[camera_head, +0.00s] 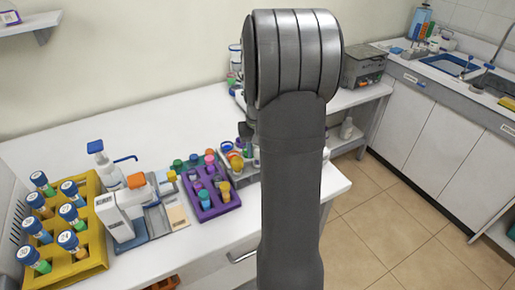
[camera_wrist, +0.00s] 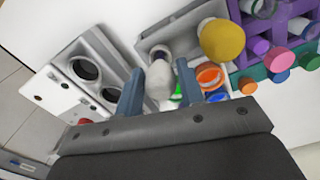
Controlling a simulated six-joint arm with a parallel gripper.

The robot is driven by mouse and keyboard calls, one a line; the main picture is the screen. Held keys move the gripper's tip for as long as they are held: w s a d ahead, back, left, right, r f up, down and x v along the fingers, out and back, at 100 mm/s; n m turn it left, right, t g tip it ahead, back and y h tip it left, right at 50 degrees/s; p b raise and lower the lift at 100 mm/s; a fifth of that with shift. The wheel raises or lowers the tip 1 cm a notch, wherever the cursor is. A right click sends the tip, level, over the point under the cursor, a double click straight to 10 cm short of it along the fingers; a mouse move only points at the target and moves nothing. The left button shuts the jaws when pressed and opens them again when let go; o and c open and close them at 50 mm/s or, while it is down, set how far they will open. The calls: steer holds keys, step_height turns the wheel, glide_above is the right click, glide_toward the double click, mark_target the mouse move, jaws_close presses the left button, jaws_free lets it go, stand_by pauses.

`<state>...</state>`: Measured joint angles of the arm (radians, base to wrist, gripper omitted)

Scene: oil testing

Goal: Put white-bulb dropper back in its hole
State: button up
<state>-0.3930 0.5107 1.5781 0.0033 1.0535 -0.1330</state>
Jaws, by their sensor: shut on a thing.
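My gripper (camera_wrist: 160,88) shows in the wrist view with two blue-grey fingers. It is shut on the white-bulb dropper (camera_wrist: 160,78), whose pale bulb sits between the fingers. The dropper's lower end is hard to make out. A yellow-bulb dropper (camera_wrist: 222,42) stands beside it to the right, by a grey tray (camera_wrist: 152,40). A pale grey holder (camera_wrist: 98,50) with dark round holes lies to the left of the fingers. I cannot tell which hole belongs to the dropper. In the head view my arm hides the gripper and the dropper.
Orange- and blue-rimmed containers (camera_wrist: 209,76) crowd just right of the fingers. A purple rack (camera_head: 228,207) holds several colour-capped tubes. A yellow rack (camera_head: 90,268) with blue-capped tubes and a white device (camera_head: 122,215) stand to the left. The back of the bench is mostly clear.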

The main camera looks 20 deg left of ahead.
steer(key=shift+f, duration=0.9)
stand_by(0.7)
steer(key=o, duration=0.7)
step_height(320, 180, up, 18)
steer(key=shift+f, duration=0.25)
steer(key=shift+f, duration=0.1)
step_height(320, 180, down, 17)
steer(key=shift+f, duration=0.15)
stand_by(0.5)
